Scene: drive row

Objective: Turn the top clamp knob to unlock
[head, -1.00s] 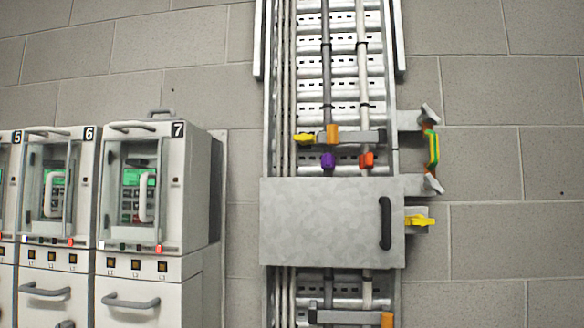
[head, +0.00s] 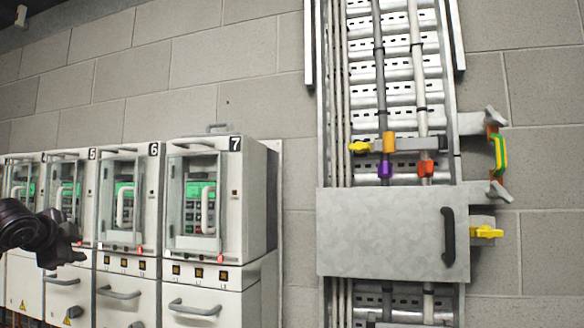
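The top clamp is a grey bar across the cable ladder above the cover plate, with an orange block on it. Its yellow knob (head: 359,147) sticks out at the bar's left end. A second yellow knob (head: 487,232) sits on a bracket to the right of the cover plate. My black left gripper (head: 66,240) is at the far left in front of the drive cabinets, well away from both knobs. It is small and dark, and its finger gap cannot be made out. My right gripper is not in view.
A grey cover plate (head: 385,235) with a black handle lies over the ladder below the clamp. Purple (head: 385,168) and red (head: 426,168) pieces hang under the clamp bar. Drive cabinet 7 (head: 250,205) stands left of the ladder, with bare wall between.

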